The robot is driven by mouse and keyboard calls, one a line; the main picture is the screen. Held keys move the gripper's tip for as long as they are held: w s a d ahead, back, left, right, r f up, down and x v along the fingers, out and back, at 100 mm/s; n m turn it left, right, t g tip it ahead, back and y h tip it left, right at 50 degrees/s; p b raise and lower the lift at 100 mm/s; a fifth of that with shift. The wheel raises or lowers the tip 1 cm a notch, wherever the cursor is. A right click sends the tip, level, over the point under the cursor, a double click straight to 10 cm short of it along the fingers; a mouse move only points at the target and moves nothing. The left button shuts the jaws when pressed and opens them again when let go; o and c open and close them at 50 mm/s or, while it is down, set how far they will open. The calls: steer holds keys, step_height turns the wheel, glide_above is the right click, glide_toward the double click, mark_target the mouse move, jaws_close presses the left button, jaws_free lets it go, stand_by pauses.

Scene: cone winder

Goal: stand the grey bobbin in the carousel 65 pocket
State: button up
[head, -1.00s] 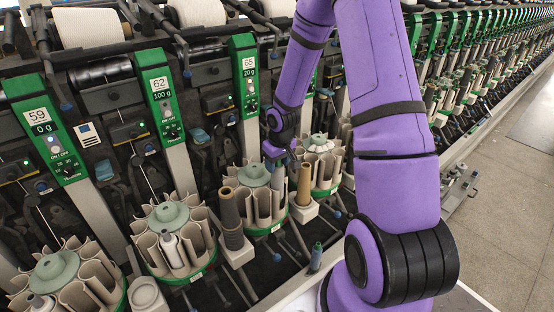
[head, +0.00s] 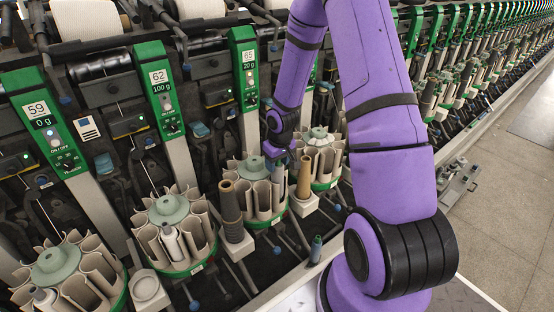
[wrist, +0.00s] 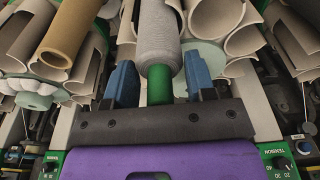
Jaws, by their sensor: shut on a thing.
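The grey bobbin (wrist: 158,38) has a green end (wrist: 160,88) and is held between the blue fingers of my gripper (wrist: 160,82). In the head view my gripper (head: 277,152) is at the right side of the carousel 65 (head: 253,168), with the grey bobbin (head: 277,174) pointing down below it. The carousel has beige open pockets around a grey-green hub. In the wrist view beige pocket walls (wrist: 243,42) stand beside and behind the bobbin. I cannot tell whether its lower end is inside a pocket.
A tan tube (head: 304,178) stands on a peg right of the carousel, and a brown bobbin (head: 230,205) stands left of it. Carousel 62 (head: 168,208) holds a pale bobbin. A small dark bobbin (head: 316,248) stands near the front edge.

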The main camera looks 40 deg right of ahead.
steer(key=shift+f, duration=2.1)
steer(key=o, duration=0.9)
steer(key=shift+r, duration=0.15)
steer(key=r, duration=0.3)
steer(key=s+r, duration=0.1)
steer(key=r, duration=0.6)
steer(key=shift+s+r, duration=0.2)
steer(key=shift+s, duration=0.1)
